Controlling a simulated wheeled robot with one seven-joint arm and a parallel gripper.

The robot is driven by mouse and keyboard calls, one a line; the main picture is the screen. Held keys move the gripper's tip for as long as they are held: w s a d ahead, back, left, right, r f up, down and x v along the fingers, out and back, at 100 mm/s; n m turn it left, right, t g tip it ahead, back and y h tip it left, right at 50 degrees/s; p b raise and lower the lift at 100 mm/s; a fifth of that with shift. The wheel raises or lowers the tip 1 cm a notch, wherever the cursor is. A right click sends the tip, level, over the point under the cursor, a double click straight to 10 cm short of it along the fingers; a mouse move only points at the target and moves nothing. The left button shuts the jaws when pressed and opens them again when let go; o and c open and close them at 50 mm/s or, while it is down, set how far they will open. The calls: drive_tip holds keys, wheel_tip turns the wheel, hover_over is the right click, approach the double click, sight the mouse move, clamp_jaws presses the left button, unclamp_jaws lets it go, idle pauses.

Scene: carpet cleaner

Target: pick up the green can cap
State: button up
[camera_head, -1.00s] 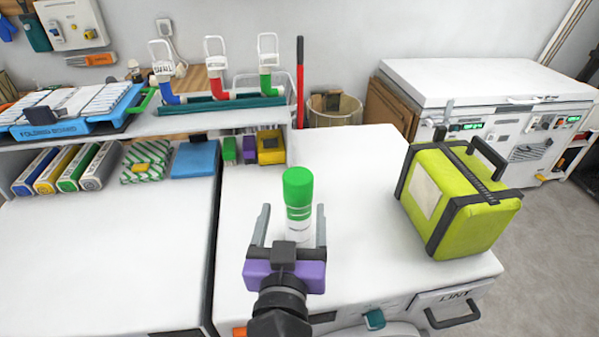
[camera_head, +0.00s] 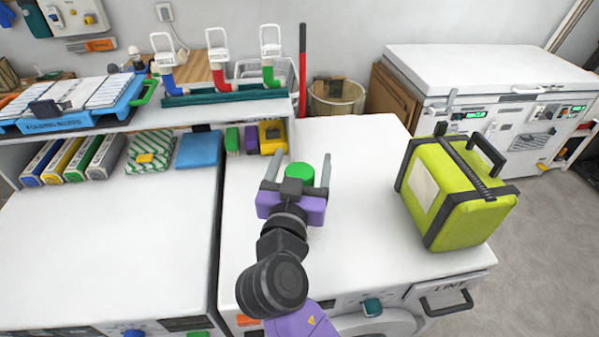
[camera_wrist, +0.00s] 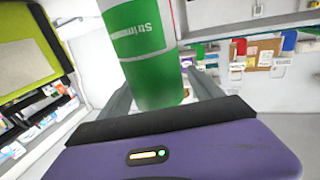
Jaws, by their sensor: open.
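The green can cap (camera_head: 300,171) is on top of an upright can standing on the white machine top. In the head view only the cap's round top shows, with the can's body hidden behind my gripper. My gripper (camera_head: 297,170) is open, with one finger on each side of the cap. In the wrist view the green cylinder (camera_wrist: 146,50) with white lettering rises beyond the purple gripper body, between the two grey fingers (camera_wrist: 160,97). I cannot tell whether the fingers touch it.
A lime-green bag (camera_head: 458,193) with black straps stands to the right on the same white top (camera_head: 345,240). Small coloured boxes (camera_head: 272,137) and a shelf with pipe-like holders (camera_head: 220,75) are behind left. The top between the can and bag is clear.

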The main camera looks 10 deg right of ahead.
drive_tip(key=c, duration=1.4)
drive_tip(key=shift+r, duration=0.1)
